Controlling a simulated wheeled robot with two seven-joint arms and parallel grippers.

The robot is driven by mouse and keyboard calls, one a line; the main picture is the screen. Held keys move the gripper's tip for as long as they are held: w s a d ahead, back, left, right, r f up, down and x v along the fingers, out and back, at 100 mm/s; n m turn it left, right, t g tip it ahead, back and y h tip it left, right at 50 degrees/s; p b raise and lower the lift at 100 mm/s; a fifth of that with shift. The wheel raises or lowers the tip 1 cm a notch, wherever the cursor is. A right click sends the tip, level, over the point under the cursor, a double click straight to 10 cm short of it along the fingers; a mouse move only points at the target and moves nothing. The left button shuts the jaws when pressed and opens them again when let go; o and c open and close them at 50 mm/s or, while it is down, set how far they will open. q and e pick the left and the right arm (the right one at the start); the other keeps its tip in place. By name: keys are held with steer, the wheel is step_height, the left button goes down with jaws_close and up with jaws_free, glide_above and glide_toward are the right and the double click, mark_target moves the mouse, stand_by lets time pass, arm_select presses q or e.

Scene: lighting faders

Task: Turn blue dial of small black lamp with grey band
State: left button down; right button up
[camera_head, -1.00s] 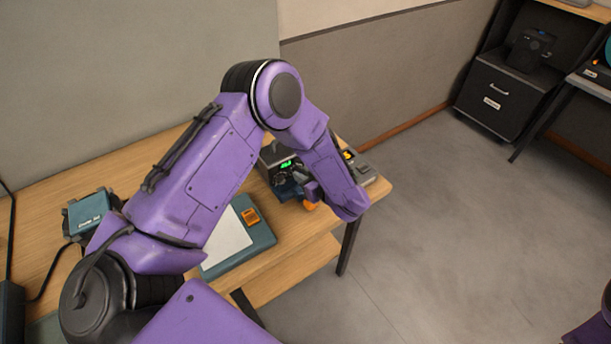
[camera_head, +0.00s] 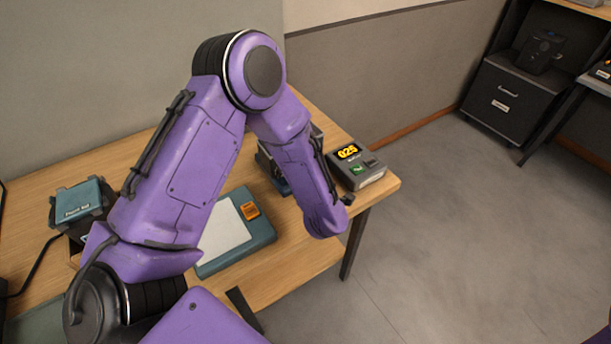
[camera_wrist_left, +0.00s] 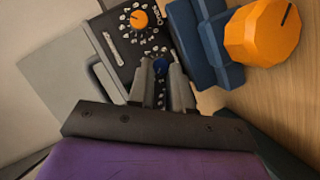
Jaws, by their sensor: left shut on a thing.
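In the left wrist view, a small blue dial (camera_wrist_left: 160,66) sits on the black face (camera_wrist_left: 118,48) of a device with a light grey housing (camera_wrist_left: 65,72). An orange knob (camera_wrist_left: 139,19) is on the same face. My left gripper (camera_wrist_left: 161,72) has its fingers on both sides of the blue dial and is shut on it. Most of the dial is hidden between the fingers. In the head view, my left arm covers most of this device (camera_head: 265,163), and the gripper is hidden. My right gripper is not in view.
A blue device (camera_wrist_left: 205,45) with a big orange knob (camera_wrist_left: 262,33) stands close beside the fingers. On the desk (camera_head: 285,252) are a grey box (camera_head: 357,170) with a yellow display, a teal-edged pad (camera_head: 240,253) and a teal-topped box (camera_head: 78,202).

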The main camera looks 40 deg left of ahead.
arm_select(q)
steer(key=n+t+b, duration=0.1)
steer(key=b, duration=0.1)
steer(key=f+n+t+b, duration=0.1)
steer(key=n+b, duration=0.1)
steer(key=shift+s+b, duration=0.1)
steer(key=shift+b, duration=0.2)
steer(key=shift+r+n+t+y+b, duration=0.1)
steer(key=shift+n+t+y+b, duration=0.3)
steer(key=shift+n+b, duration=0.85)
steer(key=shift+a, duration=0.1)
steer(key=shift+r, duration=0.1)
steer(key=c, duration=1)
jaws_free()
steer(key=b+v, duration=0.3)
steer(key=v, duration=0.7)
steer(key=shift+s, duration=0.2)
